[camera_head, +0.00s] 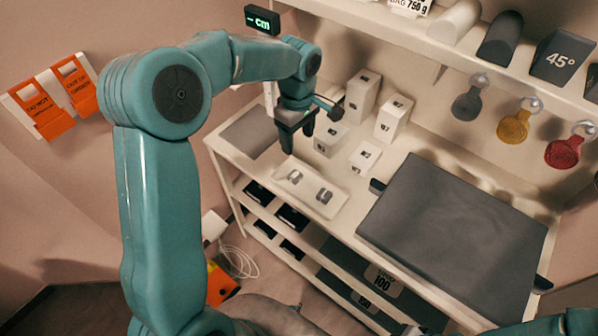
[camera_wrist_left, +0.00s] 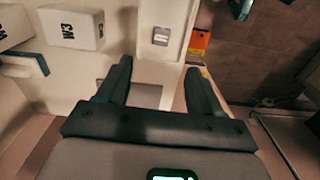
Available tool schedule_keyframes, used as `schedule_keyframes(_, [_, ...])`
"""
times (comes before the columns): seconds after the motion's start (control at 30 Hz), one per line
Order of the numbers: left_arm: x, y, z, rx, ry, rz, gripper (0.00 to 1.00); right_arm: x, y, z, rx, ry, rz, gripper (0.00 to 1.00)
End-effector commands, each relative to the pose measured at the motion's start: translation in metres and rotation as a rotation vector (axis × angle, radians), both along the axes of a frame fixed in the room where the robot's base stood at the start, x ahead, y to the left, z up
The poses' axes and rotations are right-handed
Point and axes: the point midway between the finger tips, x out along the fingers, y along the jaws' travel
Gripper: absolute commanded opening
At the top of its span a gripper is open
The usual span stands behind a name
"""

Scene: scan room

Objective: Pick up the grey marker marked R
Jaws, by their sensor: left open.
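Two small grey markers lie in a shallow white tray (camera_head: 285,187) at the shelf's front edge: one on the left (camera_head: 295,175) and one on the right (camera_head: 324,196). Their letters are too small to read, so I cannot tell which is marked R. My left gripper (camera_head: 297,146) is open and empty, pointing down just behind and above the tray. In the left wrist view its two fingers (camera_wrist_left: 158,88) stand apart with nothing between them. One grey marker (camera_wrist_left: 161,36) shows beyond the fingertips there. My right gripper is not in view.
Several white boxes (camera_head: 393,118) stand behind the tray; a box marked W3 (camera_wrist_left: 72,26) shows in the left wrist view. A dark grey slab (camera_head: 450,235) covers the right. A flat grey pad (camera_head: 250,133) lies at left. An upper shelf (camera_head: 400,28) overhangs the back.

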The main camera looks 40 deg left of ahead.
Motion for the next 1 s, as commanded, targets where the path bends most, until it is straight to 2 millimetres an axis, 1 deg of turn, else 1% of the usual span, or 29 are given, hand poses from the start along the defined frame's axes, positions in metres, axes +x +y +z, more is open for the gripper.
schedule_keyframes(0.03, [-0.003, 0.001, -0.012, 0.0, 0.006, 0.0, 0.66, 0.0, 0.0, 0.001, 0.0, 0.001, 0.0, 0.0])
schedule_keyframes(0.2, [-0.006, 0.002, -0.053, -0.001, 0.007, -0.002, 0.66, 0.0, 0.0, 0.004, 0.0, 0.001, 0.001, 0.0])
schedule_keyframes(0.33, [-0.007, 0.002, -0.079, -0.001, 0.005, -0.002, 0.66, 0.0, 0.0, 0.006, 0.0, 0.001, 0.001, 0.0])
schedule_keyframes(0.4, [-0.006, 0.003, -0.088, -0.001, 0.003, -0.003, 0.66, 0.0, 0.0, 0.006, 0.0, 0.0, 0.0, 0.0])
schedule_keyframes(0.57, [-0.005, 0.004, -0.099, -0.002, 0.001, -0.003, 0.66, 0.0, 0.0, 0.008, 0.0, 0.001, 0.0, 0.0])
schedule_keyframes(0.63, [-0.004, 0.005, -0.106, -0.001, 0.004, -0.003, 0.66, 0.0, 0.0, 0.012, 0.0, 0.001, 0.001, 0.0])
schedule_keyframes(0.77, [-0.001, 0.007, -0.128, -0.002, 0.004, -0.001, 0.66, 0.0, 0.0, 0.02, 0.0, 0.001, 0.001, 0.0])
schedule_keyframes(0.83, [0.0, 0.007, -0.139, -0.002, 0.003, -0.003, 0.66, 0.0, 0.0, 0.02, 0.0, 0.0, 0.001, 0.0])
schedule_keyframes(0.9, [0.0, 0.007, -0.145, -0.002, 0.002, -0.003, 0.66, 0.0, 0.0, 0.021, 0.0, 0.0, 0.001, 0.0])
schedule_keyframes(1.0, [0.001, 0.007, -0.149, -0.002, 0.0, -0.002, 0.66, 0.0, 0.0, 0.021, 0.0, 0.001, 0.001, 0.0])
